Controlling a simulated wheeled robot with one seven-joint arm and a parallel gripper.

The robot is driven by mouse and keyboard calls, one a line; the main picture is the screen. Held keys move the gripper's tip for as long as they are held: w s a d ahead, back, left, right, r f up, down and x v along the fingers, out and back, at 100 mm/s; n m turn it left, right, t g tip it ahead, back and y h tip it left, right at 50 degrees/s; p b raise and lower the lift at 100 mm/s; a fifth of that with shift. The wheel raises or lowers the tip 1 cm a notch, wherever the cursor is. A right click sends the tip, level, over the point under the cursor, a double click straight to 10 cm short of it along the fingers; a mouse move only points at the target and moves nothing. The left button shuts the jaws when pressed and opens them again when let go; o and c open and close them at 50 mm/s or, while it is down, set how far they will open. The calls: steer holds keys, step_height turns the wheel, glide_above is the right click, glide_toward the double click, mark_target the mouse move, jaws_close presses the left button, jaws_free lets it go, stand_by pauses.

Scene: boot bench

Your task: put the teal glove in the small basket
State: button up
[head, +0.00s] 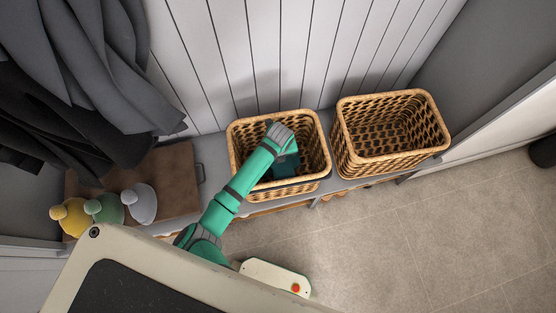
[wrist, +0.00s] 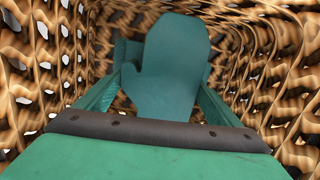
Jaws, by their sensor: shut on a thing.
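The teal glove (wrist: 172,72) is a flat mitten shape with its thumb to the left in the wrist view. My gripper (head: 284,162) is shut on it, with one finger on each side. My gripper reaches down inside the left wicker basket (head: 322,140); its woven walls surround the glove in the wrist view. In the head view my arm largely covers the glove, and only a dark teal patch shows. I cannot tell whether the glove touches the basket floor. The right wicker basket (head: 392,162) looks empty and a little wider.
Both baskets stand side by side on a grey bench (head: 212,152) against a white panelled wall. Dark coats (head: 90,70) hang above.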

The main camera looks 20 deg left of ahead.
steer(key=shift+d+f, duration=0.1)
steer(key=shift+f, duration=1.15)
steer(key=shift+f, duration=0.6)
steer(key=o, duration=1)
steer(key=shift+w, duration=0.1)
steer(key=shift+r, duration=0.1)
steer(key=r, duration=0.4)
steer(key=s+r, duration=0.1)
steer(key=r, duration=0.8)
steer(key=shift+s+d, duration=0.15)
steer(key=shift+d, duration=0.25)
